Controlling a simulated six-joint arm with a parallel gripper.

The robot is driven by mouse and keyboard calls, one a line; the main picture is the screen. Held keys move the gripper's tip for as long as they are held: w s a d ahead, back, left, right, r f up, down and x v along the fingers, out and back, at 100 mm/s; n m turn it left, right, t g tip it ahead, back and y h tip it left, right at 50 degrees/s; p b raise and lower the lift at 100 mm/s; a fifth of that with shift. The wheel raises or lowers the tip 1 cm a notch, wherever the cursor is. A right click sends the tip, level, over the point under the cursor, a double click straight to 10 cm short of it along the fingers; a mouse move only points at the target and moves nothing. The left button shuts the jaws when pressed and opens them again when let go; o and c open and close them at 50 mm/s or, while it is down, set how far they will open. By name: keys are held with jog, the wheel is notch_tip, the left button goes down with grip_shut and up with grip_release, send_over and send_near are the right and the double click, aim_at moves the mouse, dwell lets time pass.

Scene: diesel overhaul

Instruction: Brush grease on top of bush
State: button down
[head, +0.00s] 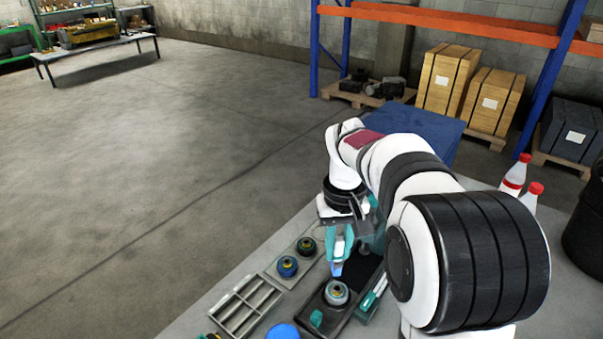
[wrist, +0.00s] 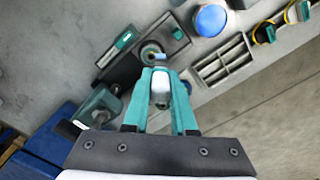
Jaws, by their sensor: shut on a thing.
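The bush (head: 336,293) looks like a round grey metal piece sitting in a dark tray (head: 328,320). My gripper (head: 341,246) is above and just behind it, with its teal fingers pointing down. It is shut on a brush (head: 336,269), whose blue end hangs down close over the bush. In the wrist view, the white part of the brush (wrist: 160,84) sits between the fingers (wrist: 160,92). Its far end overlaps the bush (wrist: 149,50) and partly hides it. I cannot tell whether the brush touches the bush.
A grey compartment tray (head: 246,306) and a blue disc (head: 283,332) lie to the left. A blue-ringed part (head: 288,266) and a dark part (head: 306,246) stand on a plate behind. A teal and white item (head: 374,291) lies close on the right. Red-capped bottles (head: 515,177) stand farther right.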

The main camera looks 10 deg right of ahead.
jog(key=w+f, duration=0.1)
jog(key=f, duration=0.2)
jog(key=w+d+f, duration=0.1)
jog(key=f, duration=0.2)
jog(key=w+d+f, duration=0.1)
jog(key=f, duration=0.2)
jog(key=shift+w+f, duration=0.15)
jog(key=shift+f, duration=0.6)
jog(key=shift+f, duration=0.6)
jog(key=shift+d, duration=0.15)
jog(key=shift+s+d, duration=0.2)
jog(key=shift+s, duration=0.15)
